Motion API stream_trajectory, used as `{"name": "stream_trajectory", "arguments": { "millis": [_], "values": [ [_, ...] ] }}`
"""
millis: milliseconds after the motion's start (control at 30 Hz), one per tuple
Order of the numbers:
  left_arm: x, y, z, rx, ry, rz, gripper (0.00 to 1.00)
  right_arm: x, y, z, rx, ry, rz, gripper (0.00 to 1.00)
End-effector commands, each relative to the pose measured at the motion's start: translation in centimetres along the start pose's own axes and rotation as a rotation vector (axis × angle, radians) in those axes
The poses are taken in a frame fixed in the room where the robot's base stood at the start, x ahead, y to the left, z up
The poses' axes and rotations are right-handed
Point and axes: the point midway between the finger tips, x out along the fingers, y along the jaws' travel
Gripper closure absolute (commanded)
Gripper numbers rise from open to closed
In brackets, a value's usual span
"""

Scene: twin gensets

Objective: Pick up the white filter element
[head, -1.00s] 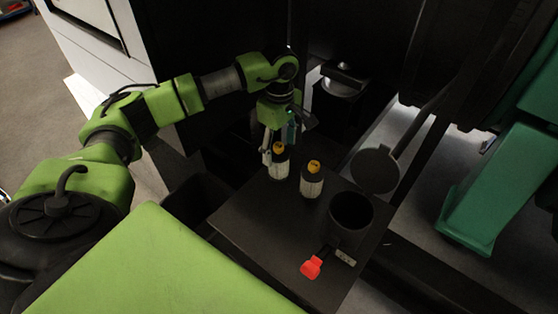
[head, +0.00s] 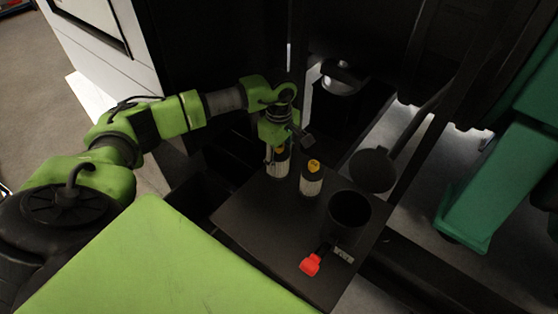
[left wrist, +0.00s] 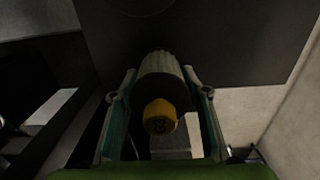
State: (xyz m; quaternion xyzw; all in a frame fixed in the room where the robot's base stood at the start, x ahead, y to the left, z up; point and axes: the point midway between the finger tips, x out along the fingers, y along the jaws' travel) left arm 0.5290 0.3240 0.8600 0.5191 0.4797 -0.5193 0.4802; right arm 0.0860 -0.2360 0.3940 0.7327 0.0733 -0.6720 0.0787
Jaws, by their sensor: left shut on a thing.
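Two white filter elements with dark tops and yellow caps stand upright on the dark tabletop in the head view. My left gripper (head: 277,156) comes down from above on the left filter element (head: 278,170) and is shut on it, partly hiding its top. The right filter element (head: 311,187) stands free beside it. In the left wrist view the held filter element (left wrist: 160,73), with its yellow cap (left wrist: 160,117), sits between the two fingers of my left gripper (left wrist: 160,95). My right gripper is not in view.
The dark table (head: 270,235) also carries an open black canister (head: 348,215) with its round lid (head: 372,170) swung up, and a red-handled part (head: 311,264) near the front. A green structure (head: 485,190) stands to the right. The tabletop's front left is clear.

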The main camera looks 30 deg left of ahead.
Motion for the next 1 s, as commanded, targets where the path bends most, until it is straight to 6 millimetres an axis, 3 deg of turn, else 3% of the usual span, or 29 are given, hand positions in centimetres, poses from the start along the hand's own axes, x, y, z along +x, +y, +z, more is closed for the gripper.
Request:
{"name": "stream_trajectory", "arguments": {
  "millis": [267, 467, 733, 1000],
  "values": [
    [-0.7, 0.1, -0.1, -0.001, 0.001, 0.002, 0.79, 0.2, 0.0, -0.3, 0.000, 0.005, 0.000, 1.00],
    [-3.4, 0.0, -0.1, 0.000, 0.001, 0.005, 0.79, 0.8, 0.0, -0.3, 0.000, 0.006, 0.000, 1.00],
    [-9.2, -5.2, -1.3, 0.001, 0.006, 0.006, 0.79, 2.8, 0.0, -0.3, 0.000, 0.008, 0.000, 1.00],
    [-11.6, -11.3, -2.5, -0.002, 0.004, 0.001, 0.79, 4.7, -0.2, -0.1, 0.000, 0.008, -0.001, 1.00]
  ]
}}
